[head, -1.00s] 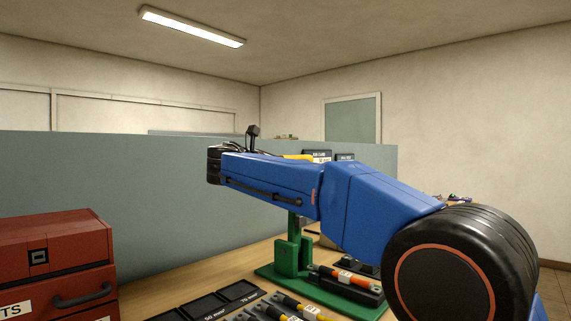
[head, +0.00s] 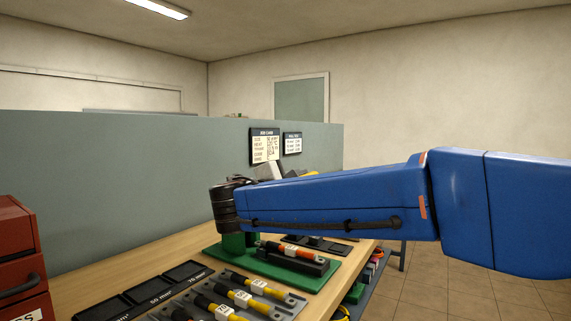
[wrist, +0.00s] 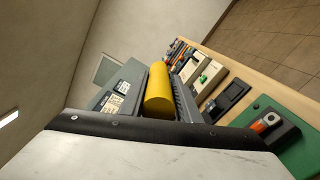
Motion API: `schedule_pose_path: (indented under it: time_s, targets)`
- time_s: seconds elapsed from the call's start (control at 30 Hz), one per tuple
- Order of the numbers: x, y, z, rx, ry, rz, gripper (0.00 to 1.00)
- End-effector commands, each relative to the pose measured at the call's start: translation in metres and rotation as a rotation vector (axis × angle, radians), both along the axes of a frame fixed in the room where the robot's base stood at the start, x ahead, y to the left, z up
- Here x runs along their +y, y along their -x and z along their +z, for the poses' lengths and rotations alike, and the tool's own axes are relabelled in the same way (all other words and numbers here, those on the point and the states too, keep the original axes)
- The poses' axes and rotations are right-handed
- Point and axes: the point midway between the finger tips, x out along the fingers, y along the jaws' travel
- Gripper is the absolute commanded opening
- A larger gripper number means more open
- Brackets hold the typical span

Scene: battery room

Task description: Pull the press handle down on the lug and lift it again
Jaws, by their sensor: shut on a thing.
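The yellow press handle (wrist: 158,90) lies between the jaws of my gripper (wrist: 160,92) in the wrist view, and the jaws are shut on it. In the head view only a small yellow piece of the handle (head: 311,173) shows above my forearm. The green press (head: 235,243) stands on the bench, its upper part hidden behind my arm. An orange cable with a white tag (head: 290,250) lies in a black holder on the press's green base. The lug and the press jaws are hidden, so I cannot tell whether they touch.
Several tagged cables (head: 240,297) and black trays (head: 187,271) lie on the bench in front of the press. A red drawer cabinet (head: 18,255) stands at the left. A grey partition (head: 110,170) with two signs runs behind. Tiled floor is open at right.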

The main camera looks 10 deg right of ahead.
Motion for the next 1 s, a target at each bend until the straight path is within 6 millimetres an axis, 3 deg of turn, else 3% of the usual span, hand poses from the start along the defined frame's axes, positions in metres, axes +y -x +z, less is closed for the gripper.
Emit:
schedule_pose_path:
  time_s: [0.2, 0.5, 0.73, 1.0]
  targets:
    - [-0.021, 0.016, -0.043, -0.112, -0.143, 0.001, 0.0]
    - [-0.034, 0.027, -0.092, -0.225, -0.289, 0.001, 0.0]
    - [-0.037, 0.03, -0.113, -0.223, -0.286, 0.002, 0.0]
    - [-0.038, 0.03, -0.122, -0.221, -0.285, 0.002, 0.0]
